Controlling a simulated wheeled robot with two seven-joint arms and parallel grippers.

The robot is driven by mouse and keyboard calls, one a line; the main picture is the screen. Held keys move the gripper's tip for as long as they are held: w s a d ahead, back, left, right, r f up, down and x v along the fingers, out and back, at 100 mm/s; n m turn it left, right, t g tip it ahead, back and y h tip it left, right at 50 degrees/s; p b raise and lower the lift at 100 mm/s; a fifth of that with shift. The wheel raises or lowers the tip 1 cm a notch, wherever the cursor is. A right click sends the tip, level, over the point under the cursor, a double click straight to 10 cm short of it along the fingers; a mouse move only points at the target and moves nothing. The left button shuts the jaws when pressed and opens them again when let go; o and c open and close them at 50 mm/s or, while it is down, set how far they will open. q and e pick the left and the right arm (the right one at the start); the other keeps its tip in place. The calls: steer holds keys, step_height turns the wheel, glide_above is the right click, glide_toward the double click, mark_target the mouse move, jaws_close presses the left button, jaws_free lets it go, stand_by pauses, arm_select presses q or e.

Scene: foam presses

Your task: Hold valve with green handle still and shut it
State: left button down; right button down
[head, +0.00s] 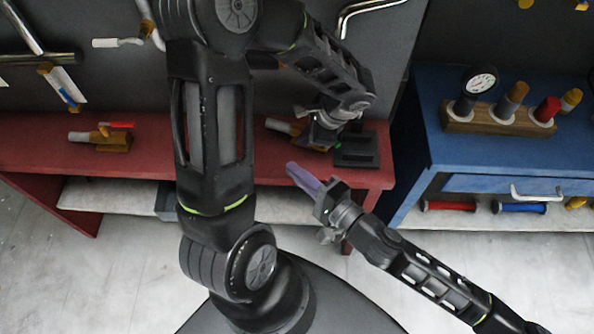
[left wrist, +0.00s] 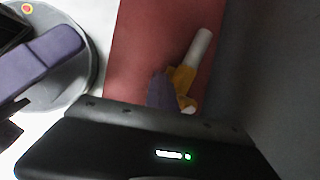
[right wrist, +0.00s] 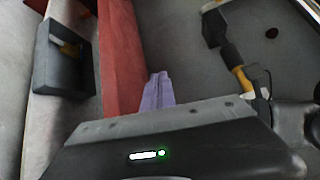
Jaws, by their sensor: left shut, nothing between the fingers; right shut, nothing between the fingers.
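A valve with an orange-tan body and a pale pipe end shows in the left wrist view (left wrist: 182,78). In the head view the valve (head: 278,125) lies on the red bench, partly covered by my left arm. No green handle is visible on it; that part is hidden. My left gripper (left wrist: 160,90) is shut and empty, its purple fingers beside the valve in the picture; contact cannot be told. My right gripper (head: 300,178) is shut and empty, in front of the bench's front edge. It also shows in the right wrist view (right wrist: 157,92).
The red bench (head: 150,160) holds another valve with a red handle (head: 118,125) to the left. A blue bench (head: 430,140) at right carries a wooden rack (head: 490,120) with a gauge and several plugs. Tools hang on the grey back wall. Bare bench lies between the valves, partly behind my arm.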

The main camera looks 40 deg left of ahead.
steer(key=s+d, duration=0.3)
steer(key=d, duration=0.6)
steer(key=shift+d+r, duration=0.2)
steer(key=shift+d, duration=0.05)
